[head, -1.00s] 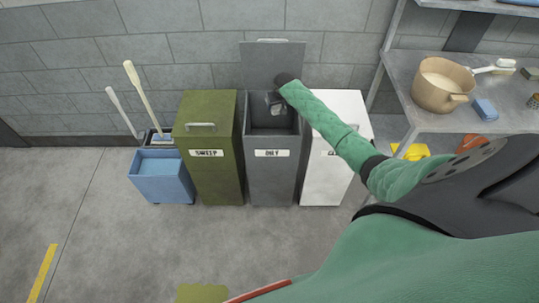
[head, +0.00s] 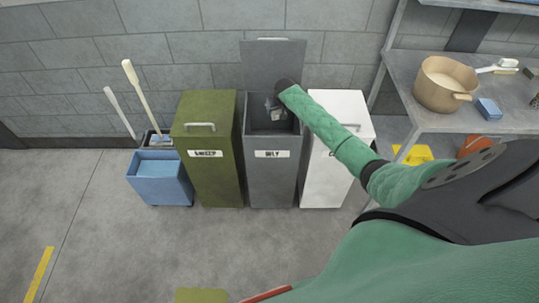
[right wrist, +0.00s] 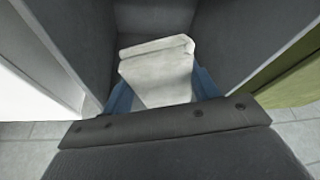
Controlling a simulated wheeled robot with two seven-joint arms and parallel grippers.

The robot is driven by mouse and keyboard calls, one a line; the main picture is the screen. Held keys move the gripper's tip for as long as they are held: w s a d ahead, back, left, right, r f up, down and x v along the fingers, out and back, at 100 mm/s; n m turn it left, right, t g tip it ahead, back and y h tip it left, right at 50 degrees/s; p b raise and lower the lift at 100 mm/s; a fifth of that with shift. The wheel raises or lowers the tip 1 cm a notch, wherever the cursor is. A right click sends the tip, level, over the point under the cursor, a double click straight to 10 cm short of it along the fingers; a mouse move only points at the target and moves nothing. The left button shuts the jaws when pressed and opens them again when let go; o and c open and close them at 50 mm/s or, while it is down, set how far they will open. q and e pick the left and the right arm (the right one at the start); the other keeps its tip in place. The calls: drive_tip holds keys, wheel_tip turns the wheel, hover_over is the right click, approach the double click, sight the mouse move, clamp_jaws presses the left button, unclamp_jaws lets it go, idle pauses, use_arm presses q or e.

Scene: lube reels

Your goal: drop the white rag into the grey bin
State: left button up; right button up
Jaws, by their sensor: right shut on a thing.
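The grey bin (head: 271,180), labelled "OILY", stands between a green and a white bin with its lid (head: 272,63) raised against the wall. My right gripper (head: 276,112) is at the bin's open mouth, pointing down into it. In the right wrist view the white rag (right wrist: 157,70) is held between the blue fingers of my right gripper (right wrist: 160,92), with the bin's dark inner walls around it. In the head view the rag is too small and shaded to make out clearly. My left gripper is not in view.
A blue bucket (head: 160,180) stands further left. A metal shelf (head: 450,120) with a tan pot (head: 440,88) is at right.

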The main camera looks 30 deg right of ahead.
drive_tip(key=o, duration=1)
drive_tip(key=shift+o, duration=0.2)
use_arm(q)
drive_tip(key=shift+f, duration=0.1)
use_arm(e)
drive_tip(key=shift+r, duration=0.1)
drive_tip(key=shift+s+r, duration=0.15)
drive_tip(key=shift+r, duration=0.1)
drive_tip(key=b+v, duration=0.2)
drive_tip(key=v, duration=0.3)
drive_tip(key=shift+s+r, duration=0.15)
drive_tip(key=shift+r, duration=0.2)
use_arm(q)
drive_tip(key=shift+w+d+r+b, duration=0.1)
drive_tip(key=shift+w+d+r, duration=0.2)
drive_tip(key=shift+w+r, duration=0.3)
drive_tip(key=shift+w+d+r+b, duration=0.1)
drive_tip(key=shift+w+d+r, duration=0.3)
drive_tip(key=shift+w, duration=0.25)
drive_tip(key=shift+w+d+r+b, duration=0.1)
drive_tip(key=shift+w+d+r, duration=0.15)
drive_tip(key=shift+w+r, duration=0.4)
use_arm(e)
drive_tip(key=shift+s+a+r, duration=0.1)
drive_tip(key=shift+s+r, duration=0.15)
drive_tip(key=shift+r, duration=0.35)
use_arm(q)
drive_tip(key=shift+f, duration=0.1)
use_arm(e)
drive_tip(key=shift+a+f, duration=0.1)
